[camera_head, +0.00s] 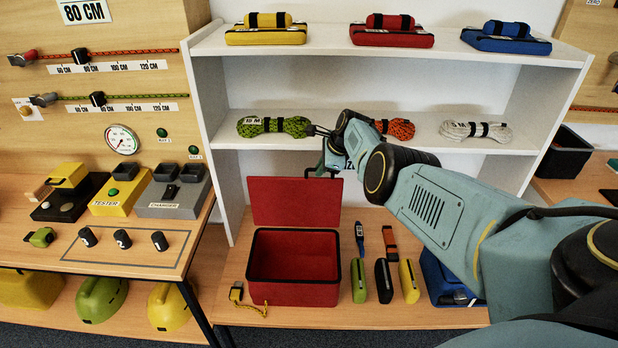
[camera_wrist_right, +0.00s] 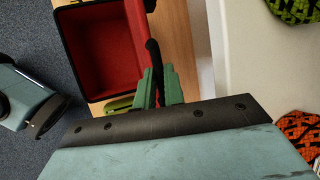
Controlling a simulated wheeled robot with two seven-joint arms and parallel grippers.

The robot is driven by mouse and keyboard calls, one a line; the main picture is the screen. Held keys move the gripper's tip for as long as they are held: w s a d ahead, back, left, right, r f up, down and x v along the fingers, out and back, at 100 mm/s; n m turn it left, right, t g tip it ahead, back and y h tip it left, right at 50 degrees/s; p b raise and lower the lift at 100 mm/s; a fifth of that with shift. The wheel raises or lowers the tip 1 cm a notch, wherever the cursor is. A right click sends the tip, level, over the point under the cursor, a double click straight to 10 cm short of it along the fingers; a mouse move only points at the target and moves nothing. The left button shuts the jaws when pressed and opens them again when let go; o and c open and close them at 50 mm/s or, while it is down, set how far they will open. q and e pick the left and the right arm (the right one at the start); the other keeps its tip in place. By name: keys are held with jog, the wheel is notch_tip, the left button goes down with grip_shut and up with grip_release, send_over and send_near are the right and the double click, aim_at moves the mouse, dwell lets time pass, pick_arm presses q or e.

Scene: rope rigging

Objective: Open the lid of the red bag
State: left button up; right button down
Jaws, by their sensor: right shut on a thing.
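The red bag (camera_head: 252,280) stands on the lower wooden shelf. Its lid (camera_head: 295,201) is raised upright at the back, and the red inside of the bag looks empty. The bag's open inside also shows in the right wrist view (camera_wrist_right: 100,48). A black handle (camera_wrist_right: 153,52) rises from the lid's upper edge. My right gripper (camera_head: 324,166) is at the top right of the lid, its fingers in the right wrist view (camera_wrist_right: 158,84) shut on this handle. My left gripper is in neither view.
Coiled ropes, one green (camera_head: 274,127), lie on the shelf above. A yellow-corded padlock (camera_head: 237,291) lies at the bag's front left.

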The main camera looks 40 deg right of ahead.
jog(key=shift+w+d, duration=0.1)
jog(key=shift+d, duration=0.15)
jog(key=c, duration=1.5)
grip_release()
jog(key=shift+c, duration=0.2)
jog(key=shift+o, duration=0.2)
jog(key=shift+a+r, duration=0.1)
jog(key=shift+r+p, duration=0.4)
jog(key=shift+p, duration=0.25)
jog(key=p+v, duration=0.6)
jog(key=v, duration=0.6)
jog(key=shift+s+p, duration=0.3)
jog(key=shift+s, duration=0.05)
